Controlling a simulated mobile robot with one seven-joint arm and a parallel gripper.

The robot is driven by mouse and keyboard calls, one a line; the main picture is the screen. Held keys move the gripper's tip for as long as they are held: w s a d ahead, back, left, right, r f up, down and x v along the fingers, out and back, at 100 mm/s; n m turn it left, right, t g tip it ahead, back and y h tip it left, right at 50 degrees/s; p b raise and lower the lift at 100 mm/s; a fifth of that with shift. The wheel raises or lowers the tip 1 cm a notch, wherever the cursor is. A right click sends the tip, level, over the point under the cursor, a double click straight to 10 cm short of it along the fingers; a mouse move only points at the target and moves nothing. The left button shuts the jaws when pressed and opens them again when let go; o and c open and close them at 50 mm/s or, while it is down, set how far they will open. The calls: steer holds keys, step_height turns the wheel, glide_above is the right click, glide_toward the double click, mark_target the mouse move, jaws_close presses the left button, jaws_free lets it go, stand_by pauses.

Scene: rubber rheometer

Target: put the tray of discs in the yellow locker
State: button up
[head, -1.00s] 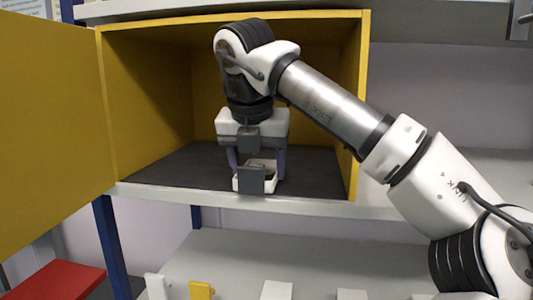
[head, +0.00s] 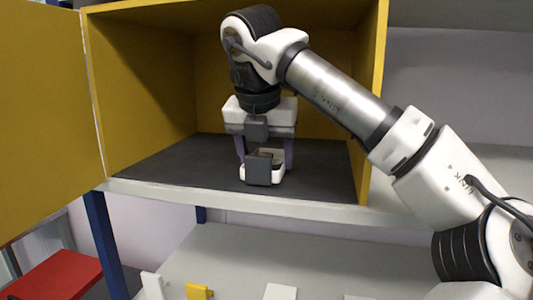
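The yellow locker (head: 150,95) stands open on the shelf, with its door (head: 45,110) swung out to the left. My gripper (head: 264,155) is inside it, pointing down. Its two purple fingers are at the left and right sides of a small white tray (head: 277,176) with a dark grey block on its front. The gripper appears shut on the tray. The tray is over the locker's dark floor, just behind the front edge; I cannot tell whether it touches the floor. The discs are not clearly visible.
The locker's dark floor (head: 185,165) is clear around the tray. The locker's right wall (head: 372,100) stands close to my forearm. A lower shelf (head: 230,255) holds several white pieces and a yellow one (head: 198,291). A red surface (head: 55,277) is at lower left.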

mark_target(247, 170)
steer(key=shift+w+f, duration=0.15)
steer(key=shift+f, duration=0.05)
steer(key=o, duration=0.6)
steer(key=shift+w+f, duration=0.1)
steer(key=o, duration=0.5)
steer(key=shift+c, duration=0.2)
steer(key=shift+r, duration=0.3)
steer(key=shift+s+r+b, duration=0.1)
steer(key=shift+s+b, duration=0.1)
steer(key=shift+b, duration=0.2)
steer(key=s+a, duration=0.1)
steer(key=s, duration=0.2)
steer(key=s+a, duration=0.1)
steer(key=s, duration=0.3)
steer(key=s+a+r, duration=0.1)
steer(key=s, duration=0.2)
steer(key=shift+s+a, duration=0.2)
steer(key=shift+s, duration=0.05)
steer(key=shift+s+a+f, duration=0.15)
steer(key=shift+s+a, duration=0.05)
steer(key=shift+s, duration=0.4)
